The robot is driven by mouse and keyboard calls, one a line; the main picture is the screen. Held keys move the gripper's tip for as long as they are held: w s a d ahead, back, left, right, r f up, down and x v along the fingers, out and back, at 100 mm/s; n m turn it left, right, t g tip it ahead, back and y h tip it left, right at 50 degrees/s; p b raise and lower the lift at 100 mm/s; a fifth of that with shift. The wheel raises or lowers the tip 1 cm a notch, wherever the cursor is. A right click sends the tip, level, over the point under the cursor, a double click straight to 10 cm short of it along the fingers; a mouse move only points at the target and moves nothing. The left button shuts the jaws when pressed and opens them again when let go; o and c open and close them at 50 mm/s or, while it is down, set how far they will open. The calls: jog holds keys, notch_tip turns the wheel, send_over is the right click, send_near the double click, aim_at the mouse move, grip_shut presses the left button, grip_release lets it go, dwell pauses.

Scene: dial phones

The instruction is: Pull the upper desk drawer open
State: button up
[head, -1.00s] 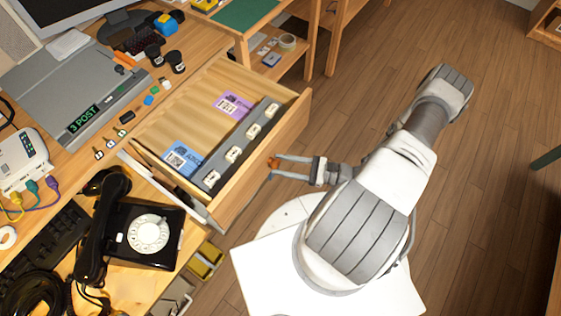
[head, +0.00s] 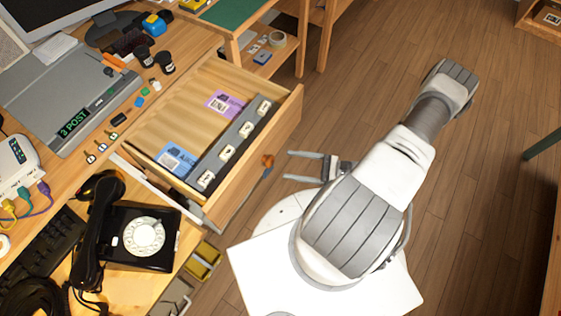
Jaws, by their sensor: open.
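The upper desk drawer (head: 262,150) stands pulled out from the desk, its inside in plain view. In it lie a purple ticket (head: 225,103), a blue ticket (head: 177,159) and a grey strip (head: 233,142) with several small white blocks. An orange-brown knob (head: 267,161) shows on the outside of the drawer front.
A black dial phone (head: 143,236) sits on the desk at lower left. A grey machine (head: 67,95) reading "3 POST" and small keys lie on the desktop. Small yellow bins (head: 203,262) are below the desk. The wooden floor (head: 380,60) is clear beyond my arm.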

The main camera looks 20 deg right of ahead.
jog(key=v, duration=1.2)
jog(key=shift+d+b, duration=0.2)
jog(key=shift+b, duration=0.2)
jog(key=shift+s, duration=0.1)
jog(key=w+r+n+g+h+p, duration=0.1)
jog(key=w+r+n+g+h, duration=0.3)
jog(key=r, duration=0.9)
jog(key=w+r+n+g+h+p, duration=0.15)
jog(key=w+r+n+h, duration=0.35)
jog(key=r, duration=0.8)
jog(key=w+r+n+g+h+p, duration=0.2)
jog(key=w+r+n+g+h, duration=0.3)
jog(key=r, duration=0.8)
jog(key=s+a+r+n+t+p, duration=0.1)
jog(key=s+a+r+n+t, duration=0.3)
jog(key=a+r+t, duration=0.5)
jog(key=s+a+r+n+g+h+p, duration=0.1)
jog(key=s+a+r+n+g+p, duration=0.1)
jog(key=s+a+n, duration=0.3)
jog(key=s+a, duration=0.2)
jog(key=a, duration=0.1)
jog(key=shift+r+g, duration=0.3)
jog(key=shift+g, duration=0.05)
